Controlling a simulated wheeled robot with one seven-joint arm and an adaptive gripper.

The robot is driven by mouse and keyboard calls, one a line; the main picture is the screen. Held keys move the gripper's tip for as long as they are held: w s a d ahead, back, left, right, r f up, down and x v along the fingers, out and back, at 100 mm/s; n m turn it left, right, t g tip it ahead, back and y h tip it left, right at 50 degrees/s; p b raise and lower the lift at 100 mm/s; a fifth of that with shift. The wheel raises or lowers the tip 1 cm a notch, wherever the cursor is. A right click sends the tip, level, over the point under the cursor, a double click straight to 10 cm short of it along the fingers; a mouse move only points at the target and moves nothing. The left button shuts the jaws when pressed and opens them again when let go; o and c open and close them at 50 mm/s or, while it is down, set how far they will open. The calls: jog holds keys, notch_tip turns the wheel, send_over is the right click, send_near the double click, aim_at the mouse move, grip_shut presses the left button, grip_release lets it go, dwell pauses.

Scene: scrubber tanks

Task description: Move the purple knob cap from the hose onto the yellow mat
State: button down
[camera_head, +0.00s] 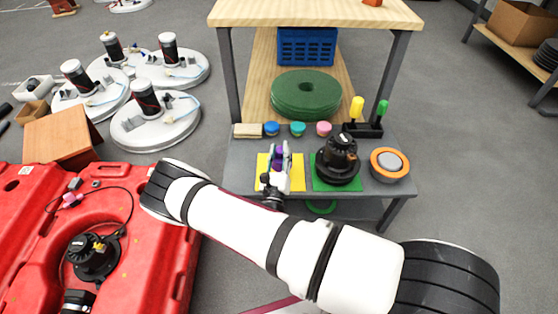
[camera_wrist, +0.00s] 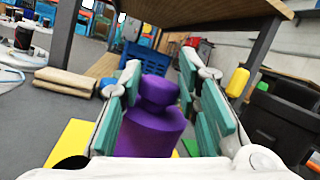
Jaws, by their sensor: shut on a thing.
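The purple knob cap (camera_wrist: 152,125) is between the teal finger pads of my gripper (camera_wrist: 165,115) in the wrist view, and the gripper is shut on it. The cap looks upright. In the head view the cap (camera_head: 279,156) shows as a small purple spot between the fingers of my gripper (camera_head: 279,160), over the yellow mat (camera_head: 297,180). The mat also shows at the lower left of the wrist view (camera_wrist: 72,143). I cannot tell whether the cap touches the mat; its base is hidden by the gripper. The hose (camera_head: 130,205) appears as a thin dark line on the red tank at left.
On the grey bench, a black motor (camera_head: 339,160) stands on a green mat right of the yellow mat, with an orange-rimmed disc (camera_head: 390,165) beyond. Blue, teal and pink caps (camera_head: 297,129) line the back. A green pad stack (camera_head: 306,94) lies on a wooden shelf behind.

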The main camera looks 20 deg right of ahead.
aim_at(278, 166)
jog(key=shift+w+f+b, duration=0.15)
jog(key=shift+f+b, duration=0.4)
jog(key=shift+f, duration=0.35)
jog(key=shift+w+f+b, duration=0.1)
jog(key=shift+f+b, duration=0.45)
jog(key=shift+f, duration=0.3)
jog(key=shift+f, duration=0.15)
jog(key=c, duration=1.2)
grip_release()
